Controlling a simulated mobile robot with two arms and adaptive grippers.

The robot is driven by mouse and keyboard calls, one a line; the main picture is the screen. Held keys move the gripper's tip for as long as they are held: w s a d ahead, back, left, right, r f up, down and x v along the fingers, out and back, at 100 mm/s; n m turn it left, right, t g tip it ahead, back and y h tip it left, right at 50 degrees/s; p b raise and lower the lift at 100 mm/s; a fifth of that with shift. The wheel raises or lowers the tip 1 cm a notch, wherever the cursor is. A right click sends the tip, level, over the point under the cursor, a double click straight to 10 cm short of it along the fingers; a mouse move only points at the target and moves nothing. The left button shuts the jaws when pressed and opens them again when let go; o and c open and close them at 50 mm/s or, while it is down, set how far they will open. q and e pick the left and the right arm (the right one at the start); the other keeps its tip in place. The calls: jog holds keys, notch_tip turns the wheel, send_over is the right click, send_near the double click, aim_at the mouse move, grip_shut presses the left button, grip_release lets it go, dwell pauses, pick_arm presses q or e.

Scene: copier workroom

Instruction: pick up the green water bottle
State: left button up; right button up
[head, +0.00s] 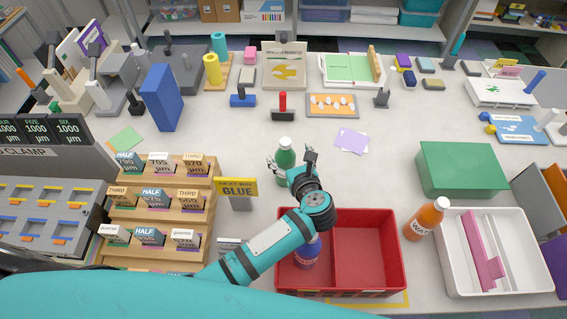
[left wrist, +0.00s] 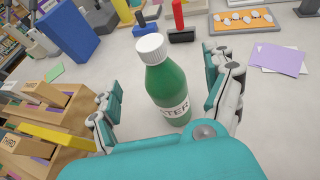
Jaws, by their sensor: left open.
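The green water bottle (head: 286,152) stands upright on the table, with a white cap and a white label. It fills the middle of the left wrist view (left wrist: 165,85). My left gripper (head: 290,163) is open around it, one finger on each side. In the left wrist view the fingers (left wrist: 165,98) stand apart from the bottle, with table showing in both gaps. My gripper hides the bottle's lower part in the head view. My right gripper is not in view.
A red divided tray (head: 367,214) holds a blue bottle (head: 307,256), partly behind my arm. An orange bottle (head: 424,220) stands between it and a white tray (head: 453,288). A "GLUE" sign (head: 238,188) and a tiered card rack (head: 205,237) stand left. Purple paper (head: 352,141) lies flat right.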

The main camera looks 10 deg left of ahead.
aim_at(287, 153)
pick_arm(q)
jog(key=x, duration=0.4)
jog(key=shift+w+a+f, duration=0.15)
jog(key=shift+f, duration=0.1)
jog(key=shift+c, duration=0.5)
jog(key=shift+r, duration=0.1)
jog(key=c, duration=1.4)
jog(key=shift+c, duration=0.9)
grip_shut()
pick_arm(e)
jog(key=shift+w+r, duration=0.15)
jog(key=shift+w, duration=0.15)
